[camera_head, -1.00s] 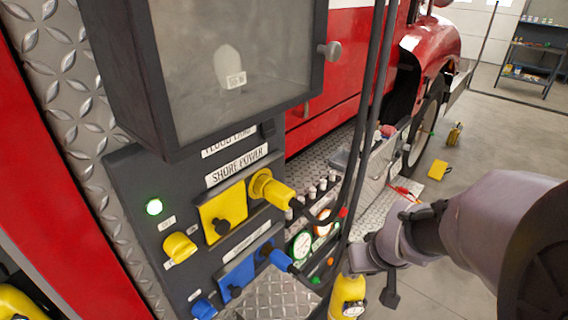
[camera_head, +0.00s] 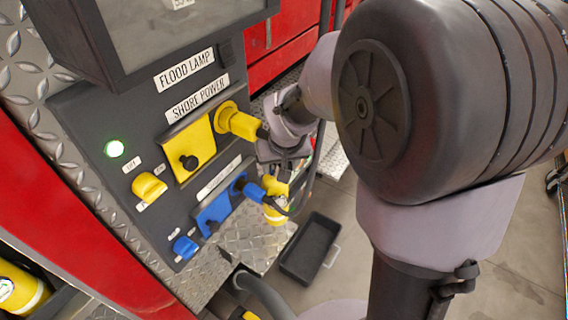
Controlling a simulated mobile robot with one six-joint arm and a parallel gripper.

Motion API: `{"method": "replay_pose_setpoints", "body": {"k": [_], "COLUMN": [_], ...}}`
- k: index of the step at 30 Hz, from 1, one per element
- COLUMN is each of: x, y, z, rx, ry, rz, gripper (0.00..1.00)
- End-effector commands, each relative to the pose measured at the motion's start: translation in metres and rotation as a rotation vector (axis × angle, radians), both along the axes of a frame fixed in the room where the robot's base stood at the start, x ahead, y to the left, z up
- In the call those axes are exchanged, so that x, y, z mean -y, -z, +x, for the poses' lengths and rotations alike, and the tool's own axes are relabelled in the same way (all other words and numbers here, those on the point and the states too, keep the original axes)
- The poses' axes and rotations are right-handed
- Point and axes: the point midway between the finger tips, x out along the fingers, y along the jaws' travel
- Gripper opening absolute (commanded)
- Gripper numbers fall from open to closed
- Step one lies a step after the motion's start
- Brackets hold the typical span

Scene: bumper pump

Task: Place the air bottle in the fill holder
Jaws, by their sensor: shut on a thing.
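My gripper (camera_head: 284,158) is beside the right edge of the dark control panel, shut on a yellow air bottle (camera_head: 277,206). The bottle hangs below the gripper, near the blue plug and over the tread plate. A cable and the plug partly cover the bottle and my fingertips. Another yellow bottle (camera_head: 22,290) with a pale label lies in a recess at the lower left. I cannot make out the fill holder for certain.
A black tray (camera_head: 310,248) lies on the floor. A grey hose (camera_head: 262,296) runs at the bottom. My arm hides much of the right side.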

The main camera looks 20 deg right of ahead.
Motion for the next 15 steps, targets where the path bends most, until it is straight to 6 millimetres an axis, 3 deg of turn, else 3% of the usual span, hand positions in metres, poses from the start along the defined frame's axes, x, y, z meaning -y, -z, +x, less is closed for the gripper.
{"method": "replay_pose_setpoints", "body": {"k": [9, 15], "x": [0.0, 0.0], "y": [0.034, 0.034], "z": [0.0, 0.0], "rx": [0.001, 0.002], "ry": [0.0, 0.001], "rz": [0.001, 0.001], "gripper": [0.0, 0.0]}}
